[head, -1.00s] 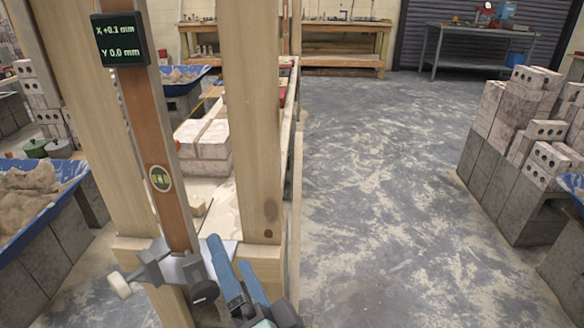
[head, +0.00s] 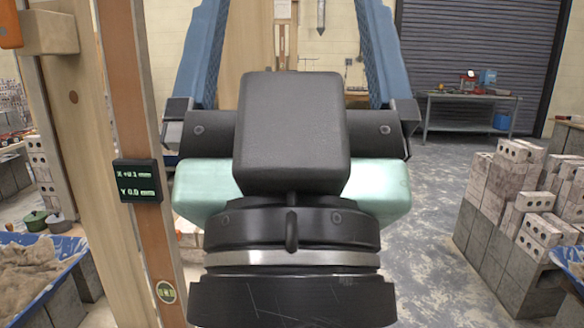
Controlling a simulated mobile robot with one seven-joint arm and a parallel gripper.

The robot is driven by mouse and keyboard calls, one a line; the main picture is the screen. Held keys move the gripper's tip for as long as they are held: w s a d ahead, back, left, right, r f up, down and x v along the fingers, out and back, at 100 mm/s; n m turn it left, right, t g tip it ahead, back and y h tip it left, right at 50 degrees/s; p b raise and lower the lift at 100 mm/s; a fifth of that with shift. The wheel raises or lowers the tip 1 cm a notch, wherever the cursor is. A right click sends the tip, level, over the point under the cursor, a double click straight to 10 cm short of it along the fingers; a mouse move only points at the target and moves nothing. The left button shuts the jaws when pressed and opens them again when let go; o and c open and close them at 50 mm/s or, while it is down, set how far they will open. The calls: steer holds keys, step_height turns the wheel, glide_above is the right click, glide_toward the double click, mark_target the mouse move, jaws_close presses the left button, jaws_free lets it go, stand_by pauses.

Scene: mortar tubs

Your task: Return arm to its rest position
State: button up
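My gripper (head: 290,20) fills the middle of the head view, close to the camera and pointing up. Its two blue fingers stand wide apart with nothing seen between them but the background; their tips run past the top edge. A brown wooden level (head: 153,215) stands nearly upright left of my gripper, along a pale timber post (head: 85,135). It carries a black readout (head: 138,181) with green figures, partly blurred, and a round green vial (head: 166,292). My gripper is apart from the level in the picture.
Stacked pale bricks on grey blocks (head: 490,243) stand at the right. A blue tub of mortar (head: 30,270) is at the lower left. A metal bench (head: 470,100) stands by the shutter (head: 470,45). Bare floor (head: 428,205) lies between. My gripper hides much of the middle.

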step_height(320, 180, up, 19)
steer(key=p, duration=1.7)
steer(key=shift+r, duration=0.15)
stand_by(1.4)
